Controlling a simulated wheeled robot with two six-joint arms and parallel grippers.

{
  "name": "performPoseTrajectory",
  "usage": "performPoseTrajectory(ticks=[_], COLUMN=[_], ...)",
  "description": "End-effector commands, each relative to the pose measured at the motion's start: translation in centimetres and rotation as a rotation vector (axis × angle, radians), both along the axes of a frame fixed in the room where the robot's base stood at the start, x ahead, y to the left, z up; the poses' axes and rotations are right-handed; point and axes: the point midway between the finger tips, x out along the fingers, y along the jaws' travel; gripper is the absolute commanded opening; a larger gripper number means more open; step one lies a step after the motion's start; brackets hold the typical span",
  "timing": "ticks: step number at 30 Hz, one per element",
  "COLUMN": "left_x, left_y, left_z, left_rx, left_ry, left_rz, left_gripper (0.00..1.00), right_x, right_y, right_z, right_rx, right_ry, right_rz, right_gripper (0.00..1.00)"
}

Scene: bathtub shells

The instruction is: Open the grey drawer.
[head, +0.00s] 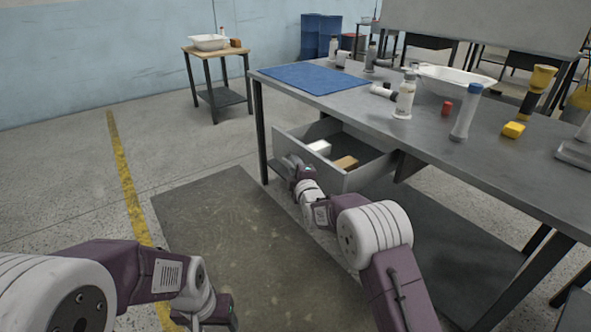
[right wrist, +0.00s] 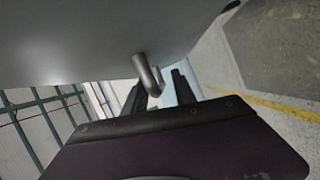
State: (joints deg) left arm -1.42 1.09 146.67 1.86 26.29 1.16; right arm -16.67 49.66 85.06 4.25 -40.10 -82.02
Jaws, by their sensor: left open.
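The grey drawer (head: 345,180) under the workbench is pulled out, its inside showing a white box (head: 319,148) and a brown box (head: 345,163). My right gripper (head: 290,167) is at the outer face of the drawer front, near its left end. In the right wrist view, a bent metal handle (right wrist: 147,74) on the drawer front (right wrist: 90,40) lies between the fingers of my right gripper (right wrist: 160,92). The fingers stand apart, with a gap visible beside the handle. My left gripper (head: 212,318) is open, low at the bottom edge, away from the drawer; its fingertips are hard to see.
The workbench (head: 400,128) carries a blue mat (head: 313,78), several bottles, a white basin (head: 452,80) and a yellow block (head: 513,130). A dark floor mat (head: 240,230) lies before it. A small side table (head: 215,52) stands behind. The floor to the left is clear.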

Motion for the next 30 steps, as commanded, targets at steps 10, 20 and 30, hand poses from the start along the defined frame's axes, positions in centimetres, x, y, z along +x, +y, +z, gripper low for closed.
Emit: performPoseTrajectory(ticks=[10, 20, 30], left_x=[0.0, 0.0, 0.0], left_y=[0.0, 0.0, 0.0], left_z=[2.0, 0.3, 0.4], left_rx=[0.0, 0.0, 0.0], left_ry=[0.0, 0.0, 0.0], left_rz=[0.0, 0.0, 0.0], left_gripper=[0.65, 0.65, 0.65], right_x=[-4.8, -8.5, -8.8], right_y=[-1.2, -2.1, -2.3], right_z=[0.7, 0.5, 0.6], right_rx=[-0.001, 0.0, 0.006], right_ry=[0.004, 0.0, 0.009], right_rz=[0.001, 0.0, -0.002], right_gripper=[0.33, 0.33, 0.33])
